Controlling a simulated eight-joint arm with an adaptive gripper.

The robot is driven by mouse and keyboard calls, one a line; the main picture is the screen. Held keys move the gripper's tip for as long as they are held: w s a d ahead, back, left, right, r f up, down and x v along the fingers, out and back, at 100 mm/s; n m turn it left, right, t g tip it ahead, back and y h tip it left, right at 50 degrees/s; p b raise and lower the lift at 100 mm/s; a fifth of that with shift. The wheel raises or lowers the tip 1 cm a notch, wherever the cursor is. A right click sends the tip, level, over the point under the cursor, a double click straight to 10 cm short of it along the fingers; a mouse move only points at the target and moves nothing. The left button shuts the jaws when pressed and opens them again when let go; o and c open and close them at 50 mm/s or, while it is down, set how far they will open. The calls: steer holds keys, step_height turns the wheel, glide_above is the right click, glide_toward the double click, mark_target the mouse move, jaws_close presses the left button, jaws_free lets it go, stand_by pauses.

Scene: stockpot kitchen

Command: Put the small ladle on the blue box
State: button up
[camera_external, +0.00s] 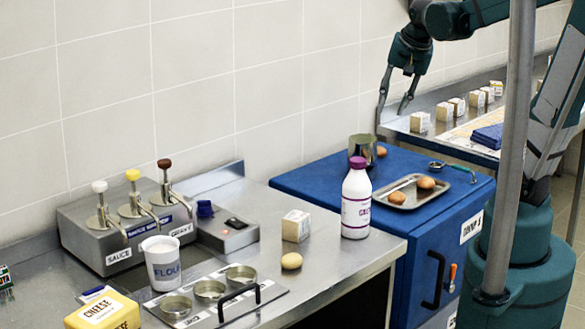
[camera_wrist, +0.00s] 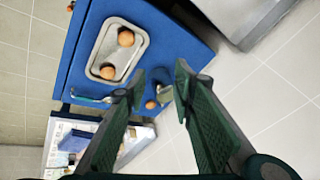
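The blue box (camera_external: 310,185) is a cabinet with a flat blue top; in the wrist view its top (camera_wrist: 185,50) fills the upper middle. A thin silver-and-teal utensil (camera_external: 452,169), which looks like the small ladle, lies at the top's back right edge. In the wrist view it (camera_wrist: 88,97) is left of my fingers, its end partly hidden by the left finger. A metal cup (camera_external: 361,150) stands at the back left of the top. My gripper (camera_external: 395,108) is open and empty, above and behind the box's back edge; its fingers (camera_wrist: 160,85) are spread apart in the wrist view.
A metal tray (camera_external: 384,201) with two brown eggs sits on the box. Another egg (camera_external: 381,151) is beside the cup. A white bottle (camera_external: 356,203) stands on the front counter. The back counter holds several small cartons (camera_external: 445,111) and a blue cloth (camera_external: 488,136).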

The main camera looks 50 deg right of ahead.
steer(key=s+a+n+t, duration=0.1)
steer(key=s+a+n, duration=0.3)
steer(key=a+n, duration=0.1)
steer(key=s+a+n+t+y, duration=0.1)
steer(key=s+a+n, duration=0.3)
steer(key=a+n, duration=0.2)
steer(key=shift+a+r+n+t, duration=0.15)
steer(key=shift+a+n+t, duration=0.15)
steer(key=shift+a, duration=0.75)
